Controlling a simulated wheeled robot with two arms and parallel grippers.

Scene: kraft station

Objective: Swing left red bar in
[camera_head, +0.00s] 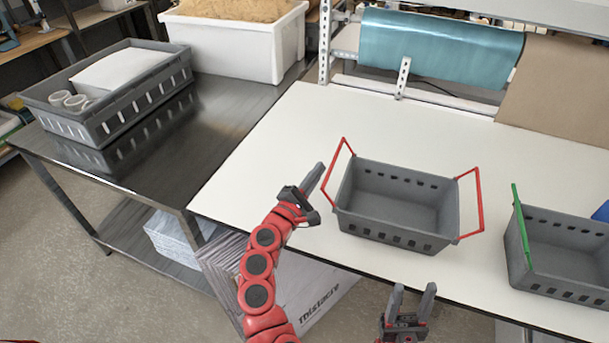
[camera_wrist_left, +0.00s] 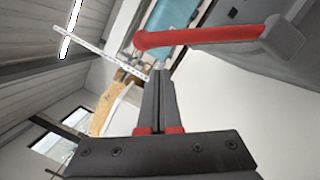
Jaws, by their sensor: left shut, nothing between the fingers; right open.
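A grey crate (camera_head: 396,206) stands on the white table with a red bar on each of its two short sides. The left red bar (camera_head: 331,165) tilts up and outward from the crate's left rim. In the left wrist view the red bar (camera_wrist_left: 200,37) crosses the upper right, close beyond my fingers. My left gripper (camera_head: 317,178) is shut and empty, just left of the left red bar. It also shows shut in the left wrist view (camera_wrist_left: 158,100). The right red bar (camera_head: 480,205) leans outward. My right gripper (camera_head: 411,292) is open and empty in front of the table edge.
A second grey crate (camera_head: 565,250) with a green bar (camera_head: 521,226) stands to the right. A dark side table (camera_head: 215,110) at left holds a grey bin (camera_head: 115,95) and a white tub (camera_head: 235,45). A teal roll (camera_head: 440,45) is at the back. The white table's left part is clear.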

